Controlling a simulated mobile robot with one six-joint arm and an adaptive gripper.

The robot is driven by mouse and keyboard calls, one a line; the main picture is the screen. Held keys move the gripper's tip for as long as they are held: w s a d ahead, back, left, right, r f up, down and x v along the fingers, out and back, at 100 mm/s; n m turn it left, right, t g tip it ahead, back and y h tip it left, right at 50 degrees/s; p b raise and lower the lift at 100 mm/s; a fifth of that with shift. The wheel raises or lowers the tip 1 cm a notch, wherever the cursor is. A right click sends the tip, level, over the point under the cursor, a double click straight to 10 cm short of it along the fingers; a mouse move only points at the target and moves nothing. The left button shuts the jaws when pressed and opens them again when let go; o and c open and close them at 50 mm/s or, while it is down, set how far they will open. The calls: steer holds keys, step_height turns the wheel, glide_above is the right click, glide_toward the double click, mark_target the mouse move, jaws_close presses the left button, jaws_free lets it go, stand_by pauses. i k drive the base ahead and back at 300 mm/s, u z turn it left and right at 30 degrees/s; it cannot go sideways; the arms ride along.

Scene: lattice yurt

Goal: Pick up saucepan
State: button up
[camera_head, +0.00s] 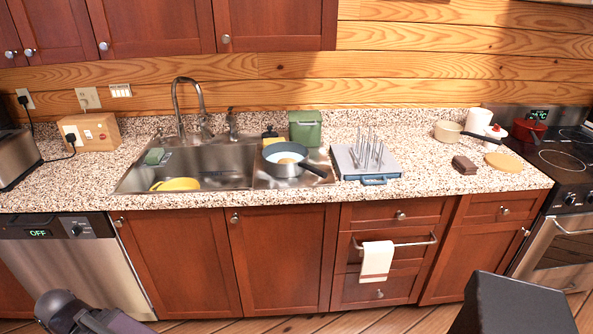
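Two pans could be the saucepan. A small cream pan (447,132) with a long dark handle stands at the back right of the counter, left of the stove. A dark pan (286,168) with a pale inside and a black handle pointing right sits at the right part of the sink. My gripper's fingers are not in view. A dark grey rounded part of mine (75,314) shows at the bottom left, far from both pans.
The steel sink (215,172) holds a yellow dish (176,184). A red pot (527,130) is by the stove.

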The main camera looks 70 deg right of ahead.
mark_target(272, 153)
steer(key=u, duration=0.05)
steer(key=k, duration=1.7)
steer(key=z, duration=1.5)
steer(key=i, duration=1)
